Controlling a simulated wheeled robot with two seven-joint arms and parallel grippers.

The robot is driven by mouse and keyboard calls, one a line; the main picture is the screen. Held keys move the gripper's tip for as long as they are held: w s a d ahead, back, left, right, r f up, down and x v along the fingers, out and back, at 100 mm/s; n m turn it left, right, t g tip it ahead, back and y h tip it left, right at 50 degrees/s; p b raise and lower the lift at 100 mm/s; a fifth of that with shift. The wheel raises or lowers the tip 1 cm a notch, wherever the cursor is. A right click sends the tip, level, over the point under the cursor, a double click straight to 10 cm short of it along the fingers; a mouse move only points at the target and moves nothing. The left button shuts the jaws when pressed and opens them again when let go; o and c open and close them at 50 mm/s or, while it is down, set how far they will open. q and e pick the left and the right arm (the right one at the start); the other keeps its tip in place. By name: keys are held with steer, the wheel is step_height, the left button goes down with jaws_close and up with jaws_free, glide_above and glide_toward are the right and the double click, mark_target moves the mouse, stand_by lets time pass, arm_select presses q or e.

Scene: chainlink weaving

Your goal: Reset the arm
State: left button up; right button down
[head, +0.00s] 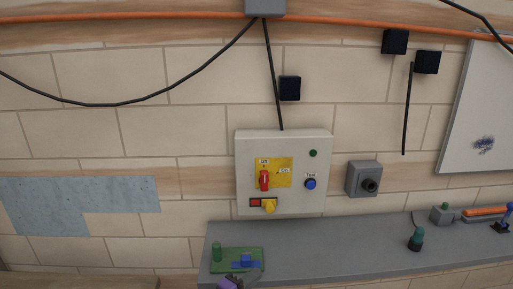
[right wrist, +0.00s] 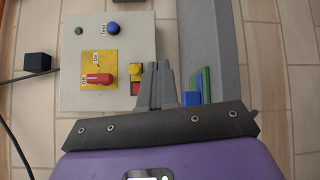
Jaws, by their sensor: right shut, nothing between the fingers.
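My right gripper (right wrist: 157,72) is shut and empty in the right wrist view, its two grey fingers together. They show in front of the lower edge of the grey control box (right wrist: 120,28), beside its yellow button (right wrist: 135,70). I cannot tell whether they touch anything. In the head view only part of my right gripper (head: 240,280) shows at the bottom edge, in front of the shelf near the green board. The purple body of my right arm (right wrist: 160,160) fills the bottom of the wrist view. My left gripper is not in view.
The control box (head: 310,140) on the brick wall has a red switch (head: 264,180) in line with "Off" and a blue "Test" button (head: 310,184). A grey shelf (head: 340,245) below carries a green board (head: 218,252) with a blue block. A grey socket box (head: 355,172) is right.

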steer(key=s+d+f+g+y, duration=0.1)
steer(key=s+d+f+g, duration=0.25)
steer(key=f, duration=0.45)
steer(key=s+d+f+g+y, duration=0.2)
steer(key=d+f+g, duration=0.15)
steer(key=f, duration=0.35)
steer(key=s+d+f+g+y, duration=0.1)
steer(key=s+d+f+g, duration=0.25)
steer(key=f, duration=0.45)
steer(key=s+f+m+g+y, duration=0.1)
steer(key=s+f+m+y, duration=0.4)
steer(key=s+m, duration=0.2)
steer(key=s+f+m+g+y, duration=0.1)
steer(key=s+f+m+y, duration=0.5)
steer(key=s, duration=0.4)
steer(key=shift+s+d+m+y, duration=0.15)
steer(key=shift+s+m+y, duration=0.2)
steer(key=shift+m, duration=0.45)
